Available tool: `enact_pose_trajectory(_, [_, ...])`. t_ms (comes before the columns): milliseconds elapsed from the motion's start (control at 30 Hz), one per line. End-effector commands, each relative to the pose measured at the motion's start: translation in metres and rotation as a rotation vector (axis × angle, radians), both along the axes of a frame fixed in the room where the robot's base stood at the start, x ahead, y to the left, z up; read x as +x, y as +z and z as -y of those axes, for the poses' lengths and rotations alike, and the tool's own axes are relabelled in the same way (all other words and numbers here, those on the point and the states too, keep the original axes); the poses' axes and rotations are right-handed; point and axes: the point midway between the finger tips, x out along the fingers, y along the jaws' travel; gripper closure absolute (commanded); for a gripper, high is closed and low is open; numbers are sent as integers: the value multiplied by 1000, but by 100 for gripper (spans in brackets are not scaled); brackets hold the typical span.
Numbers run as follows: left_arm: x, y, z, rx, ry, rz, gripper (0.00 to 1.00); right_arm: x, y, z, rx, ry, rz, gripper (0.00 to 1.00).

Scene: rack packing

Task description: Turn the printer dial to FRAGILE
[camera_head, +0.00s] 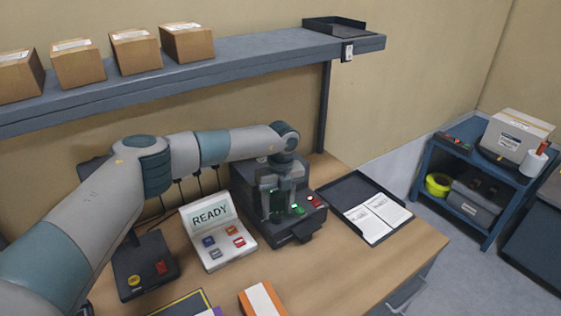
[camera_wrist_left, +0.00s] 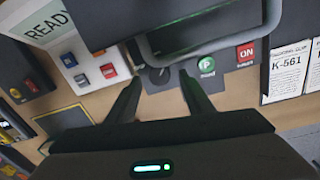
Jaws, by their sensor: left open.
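The dark printer (camera_head: 301,224) stands on the wooden bench, with a green button and a red button on its top. In the left wrist view a round dark knob, which looks like the dial (camera_wrist_left: 159,76), sits left of the green P button (camera_wrist_left: 207,65) and the red ON button (camera_wrist_left: 245,53). Its setting and any FRAGILE label cannot be read. My left gripper (camera_head: 280,210) points down over the printer; its open fingers (camera_wrist_left: 160,90) show on either side of the knob, and contact cannot be told. My right gripper is not in view.
A white READY console (camera_head: 218,247) with coloured buttons stands left of the printer. A dark tray (camera_head: 348,192) with printed sheets lies to its right. A shelf (camera_head: 225,66) with several cartons runs above the bench. A blue cart (camera_head: 450,209) stands at the right.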

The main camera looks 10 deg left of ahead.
Motion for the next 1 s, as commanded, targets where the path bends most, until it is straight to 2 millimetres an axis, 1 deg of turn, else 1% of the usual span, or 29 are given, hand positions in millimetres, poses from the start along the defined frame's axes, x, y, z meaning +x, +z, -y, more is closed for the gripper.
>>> enact_pose_trajectory(33, [0, 2, 0, 0, -2, 1, 52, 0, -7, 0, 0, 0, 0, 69])
enact_pose_trajectory(167, [1, 21, 2, -1, -2, 0, 52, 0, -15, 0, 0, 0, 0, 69])
enact_pose_trajectory(600, [3, 93, 5, 0, -3, 1, 52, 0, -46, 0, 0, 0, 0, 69])
enact_pose_trajectory(800, [4, 124, 7, 0, -3, 1, 52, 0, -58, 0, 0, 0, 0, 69])
enact_pose_trajectory(1000, [4, 146, 7, 1, -3, -1, 52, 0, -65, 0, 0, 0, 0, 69])
